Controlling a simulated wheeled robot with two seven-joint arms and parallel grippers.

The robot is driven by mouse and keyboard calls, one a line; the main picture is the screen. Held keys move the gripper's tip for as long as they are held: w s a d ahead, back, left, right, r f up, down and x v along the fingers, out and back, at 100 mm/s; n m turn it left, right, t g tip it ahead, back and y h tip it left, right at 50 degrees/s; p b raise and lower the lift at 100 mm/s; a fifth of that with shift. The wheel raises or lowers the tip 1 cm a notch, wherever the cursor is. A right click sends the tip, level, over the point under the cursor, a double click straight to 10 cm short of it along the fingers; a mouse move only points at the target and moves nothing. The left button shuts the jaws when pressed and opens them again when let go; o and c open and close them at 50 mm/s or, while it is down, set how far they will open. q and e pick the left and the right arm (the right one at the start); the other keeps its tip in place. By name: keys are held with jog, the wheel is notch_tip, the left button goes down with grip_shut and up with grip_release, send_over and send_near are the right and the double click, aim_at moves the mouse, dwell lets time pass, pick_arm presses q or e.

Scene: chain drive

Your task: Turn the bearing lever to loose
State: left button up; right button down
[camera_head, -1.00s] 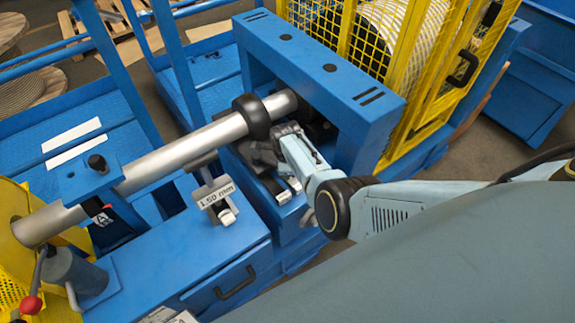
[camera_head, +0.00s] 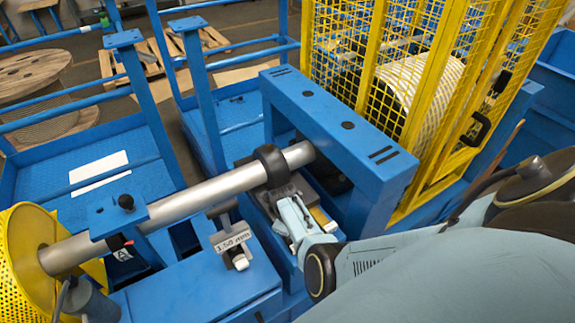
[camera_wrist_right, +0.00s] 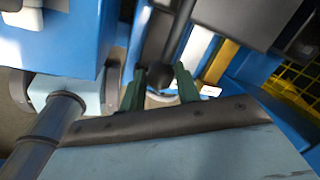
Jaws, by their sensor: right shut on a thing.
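My right gripper (camera_head: 283,203) reaches in from the right to the blue machine frame, just below the black bearing collar (camera_head: 272,166) on the grey shaft (camera_head: 205,194). In the right wrist view its two green fingers (camera_wrist_right: 160,69) are shut on either side of a dark bar (camera_wrist_right: 158,50), which looks like the bearing lever. The lever's far end and any markings are not readable. In the head view the lever is mostly hidden by my gripper. My left gripper is not in view.
A yellow strip with a white end (camera_head: 323,219) lies just right of the gripper. A blue arch (camera_head: 345,125) stands close behind it, and a yellow mesh guard (camera_head: 440,90) at the right. A block labelled 1.50 mm (camera_head: 232,238) sits at the left.

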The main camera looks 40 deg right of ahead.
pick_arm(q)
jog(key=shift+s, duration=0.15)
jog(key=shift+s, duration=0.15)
pick_arm(e)
jog(key=c, duration=1)
grip_release()
jog(key=shift+c, duration=0.2)
jog(key=shift+a+r+p, duration=0.2)
jog(key=shift+r+p, duration=0.1)
jog(key=shift+r, duration=0.35)
pick_arm(q)
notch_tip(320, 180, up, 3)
jog(key=p, duration=0.2)
jog(key=shift+p, duration=0.3)
pick_arm(e)
notch_tip(320, 180, up, 12)
jog(key=s+a, duration=0.1)
jog(key=a, duration=0.1)
jog(key=shift+s+f, duration=0.1)
